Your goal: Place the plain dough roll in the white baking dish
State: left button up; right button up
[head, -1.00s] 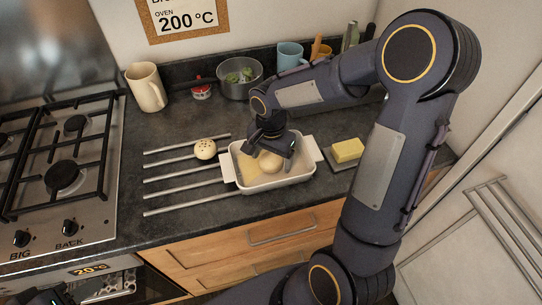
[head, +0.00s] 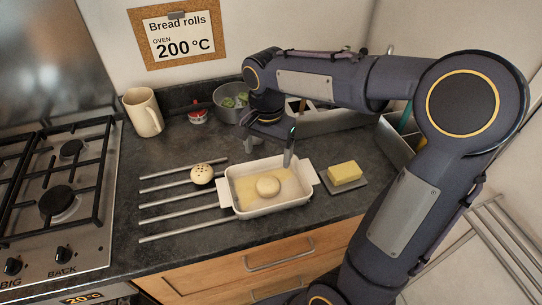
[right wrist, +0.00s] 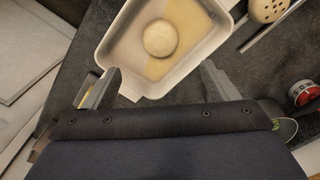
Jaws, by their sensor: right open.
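The plain dough roll (head: 268,186) lies in the white baking dish (head: 262,210), on its pale yellow bottom. The roll also shows in the right wrist view (right wrist: 160,38), inside the dish (right wrist: 112,62). My right gripper (head: 269,150) is open and empty, above and behind the dish, apart from the roll. In the right wrist view its two fingers (right wrist: 160,82) are spread wide with nothing between them. A speckled roll (head: 202,173) rests on the metal bars left of the dish. My left gripper is not visible.
A butter block (head: 345,173) on a dark board lies right of the dish. A gas hob (head: 60,200) is at the left.

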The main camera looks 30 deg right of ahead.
jog(key=s+a+n+t+y, duration=0.2)
jog(key=s+n, duration=0.3)
jog(key=s, duration=0.3)
jog(key=s+a+n+t+y, duration=0.1)
jog(key=s+a+n+t, duration=0.1)
jog(key=s+n, duration=0.3)
jog(key=s+t, duration=0.1)
jog(key=s, duration=0.2)
jog(key=shift+s+f+t+y, duration=0.2)
jog(key=shift+s+t+y, duration=0.1)
jog(key=shift+s+y, duration=0.1)
